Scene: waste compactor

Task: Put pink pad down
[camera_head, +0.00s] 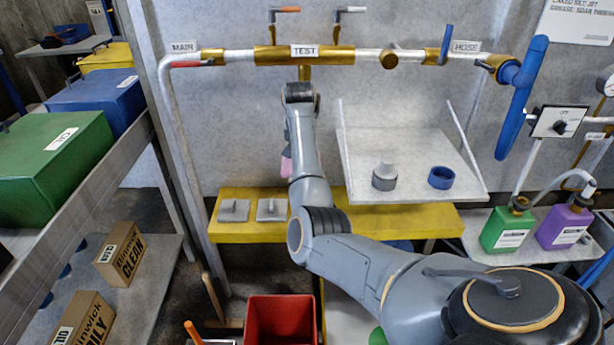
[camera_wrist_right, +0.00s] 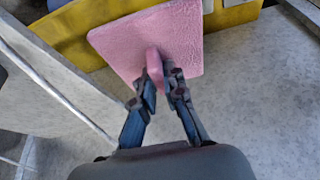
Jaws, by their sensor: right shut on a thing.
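The pink pad (camera_wrist_right: 140,42) is a flat square with a pink handle on its near face. In the right wrist view my right gripper (camera_wrist_right: 160,80) is shut on that handle, and the pad is tilted in front of a grey wall and a yellow surface. In the head view only a sliver of the pink pad (camera_head: 286,164) shows beside my right arm, above the yellow shelf (camera_head: 235,229). My right gripper is hidden behind the arm there. My left gripper is not in view.
Two grey pads (camera_head: 233,210) (camera_head: 271,209) lie on the yellow shelf's left part. A grey tray (camera_head: 420,150) with a grey fitting (camera_head: 384,178) and a blue ring (camera_head: 441,178) is right of my arm. A red bin (camera_head: 281,318) stands below.

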